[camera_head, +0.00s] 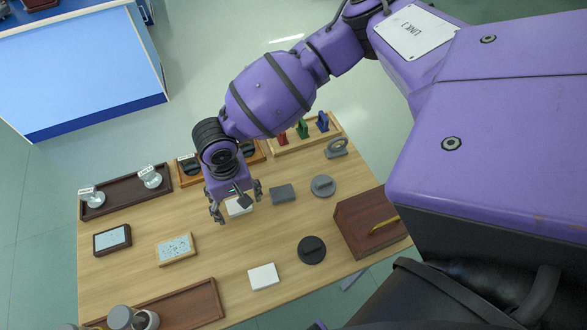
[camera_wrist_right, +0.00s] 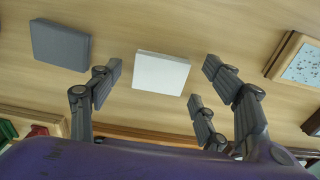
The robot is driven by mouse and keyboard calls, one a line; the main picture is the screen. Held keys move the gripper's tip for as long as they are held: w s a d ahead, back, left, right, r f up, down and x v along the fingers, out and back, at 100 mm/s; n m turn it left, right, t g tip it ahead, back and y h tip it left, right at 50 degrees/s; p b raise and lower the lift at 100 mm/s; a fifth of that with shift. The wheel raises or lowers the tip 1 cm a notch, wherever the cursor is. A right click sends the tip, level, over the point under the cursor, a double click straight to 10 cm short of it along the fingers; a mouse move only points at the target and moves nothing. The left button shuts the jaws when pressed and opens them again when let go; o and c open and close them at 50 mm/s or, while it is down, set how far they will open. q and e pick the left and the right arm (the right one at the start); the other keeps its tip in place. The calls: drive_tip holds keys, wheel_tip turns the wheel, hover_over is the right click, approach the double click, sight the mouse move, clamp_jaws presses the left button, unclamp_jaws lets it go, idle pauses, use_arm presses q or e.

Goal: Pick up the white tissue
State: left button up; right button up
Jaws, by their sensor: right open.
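A flat white square piece, which looks like the white tissue (camera_head: 240,209), lies on the wooden table below my right gripper (camera_head: 237,203), which partly covers it in the head view. In the right wrist view the white piece (camera_wrist_right: 161,72) shows whole, beyond and between the spread fingers of the open right gripper (camera_wrist_right: 158,92). The fingers appear apart from it, and nothing is between them. A second white square (camera_head: 264,277) lies near the table's front edge; I cannot tell which one is the tissue. My left gripper is not in view.
A grey block (camera_head: 283,194) lies close beside the white piece. A framed speckled plate (camera_head: 175,249), a grey disc (camera_head: 323,186), a black disc (camera_head: 312,250) and a brown box (camera_head: 362,222) stand around. Trays line the back. Bare wood surrounds the white piece.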

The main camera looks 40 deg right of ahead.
drive_tip(key=c, duration=1)
wheel_tip(320, 180, up, 10)
drive_tip(key=p, duration=0.1)
